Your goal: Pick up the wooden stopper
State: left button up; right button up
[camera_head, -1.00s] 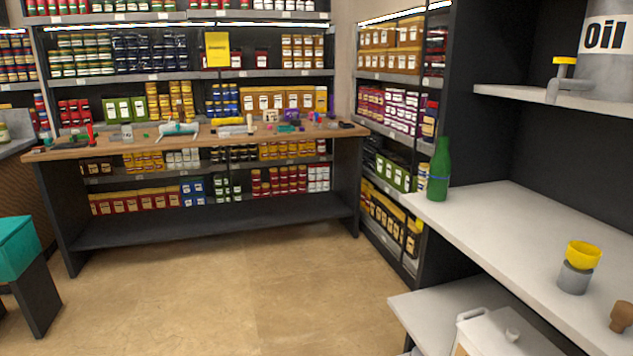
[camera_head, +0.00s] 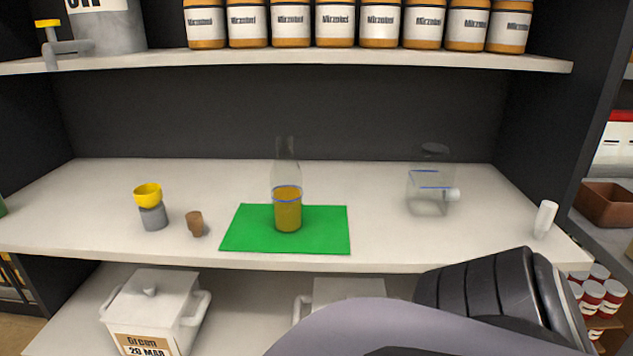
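The wooden stopper (camera_head: 196,224) is a small brown tapered plug standing on the white shelf. It sits between a grey cup with a yellow funnel-like top (camera_head: 150,205) and a green mat (camera_head: 243,236). A clear bottle (camera_head: 288,207) with amber liquid stands on the mat. No gripper shows; a dark and grey part of my own arm fills the lower right of the view.
A clear glass vessel (camera_head: 429,192) with a side spout stands to the right, and a small white cylinder (camera_head: 545,219) is near the right front edge. Jars line the upper shelf (camera_head: 350,63). White lidded pots (camera_head: 154,308) stand below.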

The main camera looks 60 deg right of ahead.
aim_at(194, 220)
jog(key=z, duration=1.8)
jog(key=i+l+u, duration=0.1)
jog(key=l+u, duration=0.45)
jog(key=i+j, duration=0.05)
